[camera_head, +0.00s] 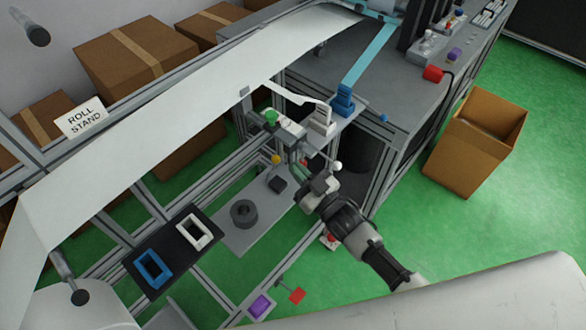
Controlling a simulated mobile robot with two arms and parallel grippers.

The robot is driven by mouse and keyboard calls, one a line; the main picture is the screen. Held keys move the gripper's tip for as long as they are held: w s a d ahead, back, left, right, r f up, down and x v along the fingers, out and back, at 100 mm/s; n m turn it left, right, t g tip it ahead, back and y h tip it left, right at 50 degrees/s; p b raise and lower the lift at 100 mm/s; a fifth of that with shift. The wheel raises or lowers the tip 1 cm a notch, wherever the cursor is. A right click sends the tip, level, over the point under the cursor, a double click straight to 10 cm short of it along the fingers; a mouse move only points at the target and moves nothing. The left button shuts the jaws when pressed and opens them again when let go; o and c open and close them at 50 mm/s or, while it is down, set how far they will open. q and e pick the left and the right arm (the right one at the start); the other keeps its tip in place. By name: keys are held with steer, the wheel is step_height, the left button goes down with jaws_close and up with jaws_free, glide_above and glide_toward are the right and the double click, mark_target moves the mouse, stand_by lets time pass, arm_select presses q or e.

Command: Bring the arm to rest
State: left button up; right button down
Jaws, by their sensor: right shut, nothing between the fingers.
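My right arm (362,238) reaches in from the lower right toward the middle of the machine. Its gripper (297,158) is shut, with nothing seen between the fingers. The fingertips are small and partly lost against the frame behind them, just below a white block-like part and a green knob (271,117). I cannot tell whether they touch anything. My left gripper does not show.
A wide white web (150,135) runs along the line. A black tray (172,252) holds a blue frame and a white frame. A grey worktop (400,85) lies behind. An open cardboard box (457,150) stands on the green floor at right; closed boxes (135,55) are at left.

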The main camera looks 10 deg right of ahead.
steer(key=r+b+v, duration=0.1)
steer(key=b+v, duration=0.1)
steer(key=v, duration=0.7)
steer(key=s+d+f+m+g+h, duration=0.1)
steer(key=s+d+f+g+h, duration=0.2)
steer(key=f, duration=0.7)
steer(key=s+d+f+m+g+h, duration=0.2)
steer(key=s+f+h, duration=0.1)
steer(key=f, duration=0.8)
steer(key=s+d+f+m+g+h, duration=0.1)
steer(key=s+d+f+g+h, duration=0.2)
steer(key=f, duration=0.7)
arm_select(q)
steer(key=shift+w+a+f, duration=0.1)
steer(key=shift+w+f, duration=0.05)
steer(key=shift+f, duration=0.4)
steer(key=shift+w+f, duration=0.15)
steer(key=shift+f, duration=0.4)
arm_select(e)
steer(key=s+f+g+h, duration=0.1)
steer(key=s+f+g, duration=0.3)
steer(key=s, duration=0.9)
steer(key=s+f+g, duration=0.4)
steer(key=s+f, duration=0.5)
steer(key=s, duration=0.3)
steer(key=shift+s+d+f+m+g+h, duration=0.25)
steer(key=shift+s+d+m+g+h, duration=0.15)
steer(key=shift+d, duration=0.1)
steer(key=shift+w, duration=0.1)
